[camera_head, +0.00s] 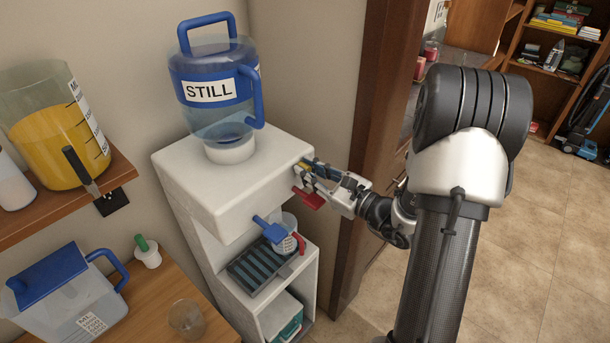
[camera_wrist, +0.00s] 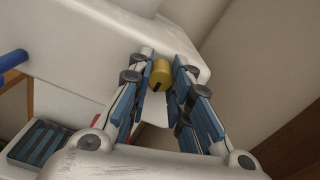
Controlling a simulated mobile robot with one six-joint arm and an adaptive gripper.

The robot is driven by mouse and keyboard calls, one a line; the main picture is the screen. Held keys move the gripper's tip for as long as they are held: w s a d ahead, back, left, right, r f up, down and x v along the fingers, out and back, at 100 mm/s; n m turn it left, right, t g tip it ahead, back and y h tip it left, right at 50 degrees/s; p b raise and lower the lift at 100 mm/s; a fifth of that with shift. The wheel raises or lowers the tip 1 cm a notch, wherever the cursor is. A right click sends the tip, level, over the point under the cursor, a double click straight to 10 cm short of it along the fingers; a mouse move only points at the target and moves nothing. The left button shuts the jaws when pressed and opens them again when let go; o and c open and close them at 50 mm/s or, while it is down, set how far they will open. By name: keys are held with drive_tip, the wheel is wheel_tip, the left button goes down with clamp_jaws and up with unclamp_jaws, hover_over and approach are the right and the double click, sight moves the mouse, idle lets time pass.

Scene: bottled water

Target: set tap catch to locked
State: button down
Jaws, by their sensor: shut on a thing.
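The white water dispenser (camera_head: 185,160) has a blue tap (camera_head: 270,228) and a red tap (camera_head: 308,198) near its front right corner. A yellow catch (camera_head: 303,168) sits just above the red tap, partly hidden by my gripper (camera_head: 315,172). In the wrist view the yellow catch (camera_wrist: 161,73) is a short round knob with a dark mark on its face. My gripper (camera_wrist: 164,82) is shut on this knob, with a blue-padded finger on either side. I cannot tell which setting the mark shows.
A clear cup with a red handle (camera_head: 285,238) is below the taps, above a slatted drip tray (camera_head: 262,268). A brown door frame (camera_head: 375,130) rises close to my gripper.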

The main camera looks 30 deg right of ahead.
drive_tip(key=shift+w+d+r, duration=0.1)
drive_tip(key=shift+w+d, duration=0.15)
drive_tip(key=shift+d, duration=0.45)
drive_tip(key=c, duration=1.4)
unclamp_jaws()
drive_tip(key=v, duration=1.2)
